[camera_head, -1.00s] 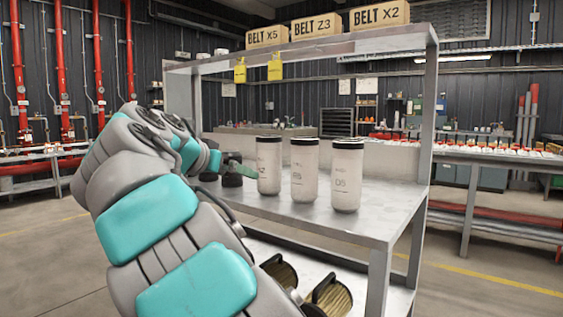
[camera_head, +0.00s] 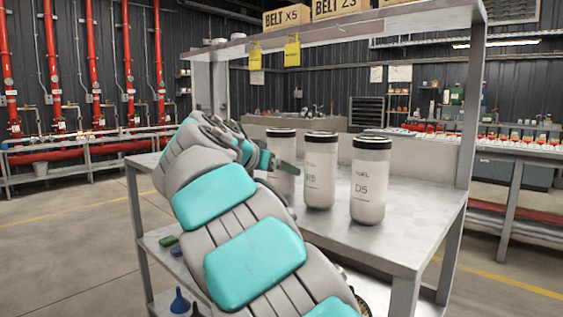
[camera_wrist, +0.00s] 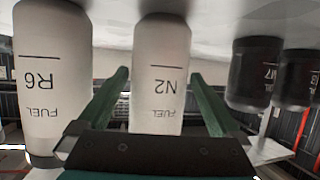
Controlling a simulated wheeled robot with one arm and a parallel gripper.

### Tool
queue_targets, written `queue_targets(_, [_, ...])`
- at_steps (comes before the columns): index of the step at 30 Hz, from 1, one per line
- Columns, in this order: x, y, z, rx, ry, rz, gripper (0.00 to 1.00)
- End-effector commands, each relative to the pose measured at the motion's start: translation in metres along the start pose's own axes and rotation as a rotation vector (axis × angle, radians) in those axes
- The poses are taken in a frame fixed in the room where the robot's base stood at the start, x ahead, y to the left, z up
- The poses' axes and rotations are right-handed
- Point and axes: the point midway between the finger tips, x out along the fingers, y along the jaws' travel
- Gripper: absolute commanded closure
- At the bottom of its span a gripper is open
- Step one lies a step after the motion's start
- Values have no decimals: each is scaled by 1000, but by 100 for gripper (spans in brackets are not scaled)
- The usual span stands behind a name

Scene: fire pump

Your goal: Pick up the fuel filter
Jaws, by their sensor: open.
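Three white fuel filters with dark caps stand upright in a row on the metal shelf. In the head view they are the left one (camera_head: 281,181), partly hidden by my gripper, the middle one (camera_head: 320,180) and the right one, marked D5 (camera_head: 368,190). The wrist view is upside down and shows a filter marked N2 (camera_wrist: 160,45) and one marked R6 (camera_wrist: 48,60). My gripper (camera_wrist: 158,76) is open, its green fingers appearing on either side of N2. I cannot tell how deep N2 sits between them. In the head view my gripper (camera_head: 286,166) is at the left filter.
Dark canisters (camera_wrist: 256,75) stand on the other side of N2 from R6. The shelf top (camera_head: 405,238) is bare in front of the white filters. An upper shelf (camera_head: 400,22) with belt boxes (camera_head: 286,18) overhangs it, held by a post (camera_head: 472,110).

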Motion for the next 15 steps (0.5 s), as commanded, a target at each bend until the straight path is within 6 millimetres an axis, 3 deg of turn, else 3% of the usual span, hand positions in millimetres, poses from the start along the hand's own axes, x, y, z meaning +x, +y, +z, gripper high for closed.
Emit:
queue_targets(4, [20,2,0,2,-3,5,0])
queue_targets(11, [22,1,0,2,-1,3,0])
queue_targets(15, [22,1,0,2,-1,3,15])
